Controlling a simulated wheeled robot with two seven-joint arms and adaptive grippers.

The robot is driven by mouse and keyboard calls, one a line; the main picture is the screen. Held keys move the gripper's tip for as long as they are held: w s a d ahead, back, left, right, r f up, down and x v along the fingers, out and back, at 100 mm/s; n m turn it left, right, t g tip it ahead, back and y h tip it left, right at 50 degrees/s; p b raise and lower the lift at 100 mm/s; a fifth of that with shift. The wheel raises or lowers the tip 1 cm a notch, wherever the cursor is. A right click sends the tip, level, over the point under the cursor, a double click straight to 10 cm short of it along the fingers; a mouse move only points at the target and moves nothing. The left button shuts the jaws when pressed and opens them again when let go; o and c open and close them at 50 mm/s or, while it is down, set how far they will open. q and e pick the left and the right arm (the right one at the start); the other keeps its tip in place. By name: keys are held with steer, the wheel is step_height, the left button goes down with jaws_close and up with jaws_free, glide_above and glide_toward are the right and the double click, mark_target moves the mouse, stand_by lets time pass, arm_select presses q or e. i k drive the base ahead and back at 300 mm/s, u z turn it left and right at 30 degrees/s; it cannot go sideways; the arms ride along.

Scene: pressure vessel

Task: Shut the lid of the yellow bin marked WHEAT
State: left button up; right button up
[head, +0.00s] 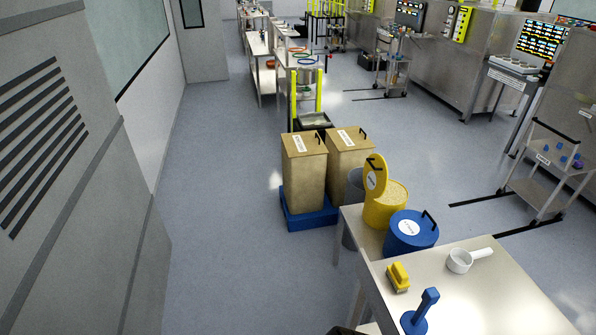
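The round yellow bin (383,214) stands on the near table, at its far left end. It is open and filled to near the top with tan grain. Its yellow lid (382,165) stands up on edge at the bin's left side, with a white round label and a dark handle. The label's lettering is too small to read. Neither of my grippers can be made out. A dark shape cut off at the bottom edge cannot be identified.
A shut blue bin (411,233) stands right in front of the yellow one. A white scoop (460,261), a yellow brush (398,277) and a blue tool (415,318) lie nearer on the table (490,290). Two tan bins (304,170) stand behind left on a blue base. Floor at left is clear.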

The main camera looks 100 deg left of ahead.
mark_target(375, 174)
steer(key=u, duration=2.9)
steer(key=k, duration=0.4)
steer(key=u, duration=1)
steer(key=i, duration=1.85)
steer(key=z, duration=0.8)
